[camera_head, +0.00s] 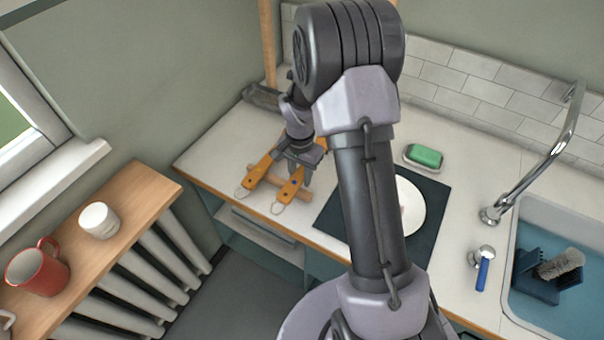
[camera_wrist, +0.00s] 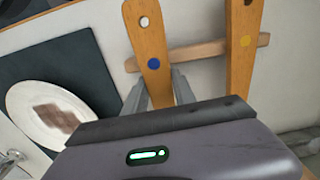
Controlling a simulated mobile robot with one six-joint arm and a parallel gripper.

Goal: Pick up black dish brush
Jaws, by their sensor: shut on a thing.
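Two orange wooden handles with hanging loops lie side by side across a wooden bar (camera_head: 302,192) on the counter. The right handle (camera_head: 289,193) bears a blue dot in the wrist view (camera_wrist: 147,40). The left handle (camera_head: 258,174) bears a yellow dot there (camera_wrist: 243,60). My gripper (camera_head: 305,178) is over the right handle. In the wrist view its fingers are shut on the blue-dot handle, close to the bar. The heads of both tools are hidden by my gripper and arm, so I cannot tell which is the black dish brush.
A white plate (camera_head: 411,207) with a brown stain lies on a dark mat (camera_head: 432,200) right of the handles. A green sponge (camera_head: 426,156) sits behind it. A blue-handled brush (camera_head: 483,272) lies near the faucet (camera_head: 540,165) and sink (camera_head: 530,313). A wooden pole (camera_head: 267,45) stands in the corner.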

